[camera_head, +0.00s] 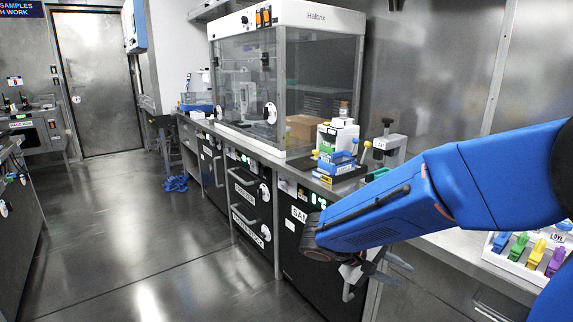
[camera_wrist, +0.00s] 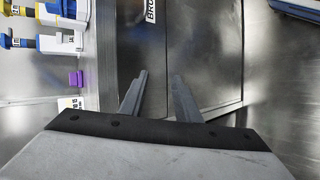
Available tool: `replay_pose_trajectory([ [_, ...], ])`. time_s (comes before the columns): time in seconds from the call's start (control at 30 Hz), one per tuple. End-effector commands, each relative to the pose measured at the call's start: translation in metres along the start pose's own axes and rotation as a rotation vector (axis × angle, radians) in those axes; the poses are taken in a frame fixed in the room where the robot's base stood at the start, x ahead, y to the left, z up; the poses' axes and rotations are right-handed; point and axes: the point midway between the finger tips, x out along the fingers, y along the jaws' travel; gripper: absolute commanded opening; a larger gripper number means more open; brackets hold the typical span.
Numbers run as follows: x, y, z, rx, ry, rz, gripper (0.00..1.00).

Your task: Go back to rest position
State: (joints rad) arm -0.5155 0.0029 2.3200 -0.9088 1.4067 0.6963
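My gripper (camera_head: 365,277) hangs at the end of my blue arm, in front of the bench's lower cabinets in the head view. In the wrist view, my gripper (camera_wrist: 160,97) shows two grey fingers with a gap between them and nothing held. The fingers stand clear of the cabinet front and the floor.
A bench (camera_head: 455,251) runs along the right wall, with a glass-fronted cabinet (camera_head: 250,85) on it. A white rack (camera_head: 525,262) with coloured clips stands at right; coloured items also show in the wrist view (camera_wrist: 62,42). The floor (camera_head: 130,225) at left is clear.

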Motion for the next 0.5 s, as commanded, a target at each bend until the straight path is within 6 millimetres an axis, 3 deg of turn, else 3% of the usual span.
replay_pose_trajectory([
  [0.2,0.015,0.008,0.053,0.047,-0.038,-0.207,0.3],
  [0.5,0.017,0.004,0.112,0.128,-0.013,-0.475,0.3],
])
